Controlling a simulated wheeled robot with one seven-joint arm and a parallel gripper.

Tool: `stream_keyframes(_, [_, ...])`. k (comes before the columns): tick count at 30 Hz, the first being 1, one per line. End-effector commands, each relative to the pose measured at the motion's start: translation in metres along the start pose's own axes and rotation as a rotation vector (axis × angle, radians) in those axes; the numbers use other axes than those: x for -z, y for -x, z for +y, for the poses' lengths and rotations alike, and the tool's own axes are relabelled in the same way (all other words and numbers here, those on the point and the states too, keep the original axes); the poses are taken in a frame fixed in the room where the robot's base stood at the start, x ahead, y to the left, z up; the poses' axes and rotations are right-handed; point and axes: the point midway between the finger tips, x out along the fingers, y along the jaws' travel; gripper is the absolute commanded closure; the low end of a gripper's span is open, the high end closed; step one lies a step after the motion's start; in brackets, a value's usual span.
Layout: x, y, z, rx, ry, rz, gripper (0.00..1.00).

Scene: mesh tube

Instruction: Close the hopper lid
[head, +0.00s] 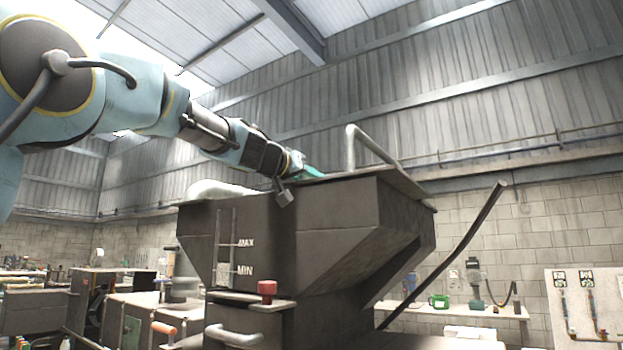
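The hopper (310,235) is a large dark grey metal bin with MAX and MIN marks beside a level window (225,255) on its front. Its lid (402,183) is a thin dark plate along the top, seen almost edge-on from below. It looks close to flat on the rim, but I cannot tell whether it is fully seated. A bent grey pipe handle (351,150) rises above the lid. My arm reaches in from the upper left, and my gripper (312,172) is at the hopper's top edge, left of the handle. Its fingertips are not clear.
A red knob (267,288) and a pale handle (234,336) stick out from the hopper's front. A dark slanted bar (455,245) rises at its right. A wall shelf (455,310) with small items is behind on the right. Benches and machines stand at left.

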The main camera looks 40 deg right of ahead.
Motion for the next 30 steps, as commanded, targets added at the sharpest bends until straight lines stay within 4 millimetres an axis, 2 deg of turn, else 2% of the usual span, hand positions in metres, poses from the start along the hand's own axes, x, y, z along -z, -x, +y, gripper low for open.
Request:
stream_keyframes(22, [0.001,0.0,-0.001,0.001,0.001,0.001,1.0])
stream_keyframes(26, [0.0,0.0,-0.011,0.003,0.002,0.001,1.0])
stream_keyframes(30, [0.003,0.0,-0.033,0.006,0.001,0.004,1.0])
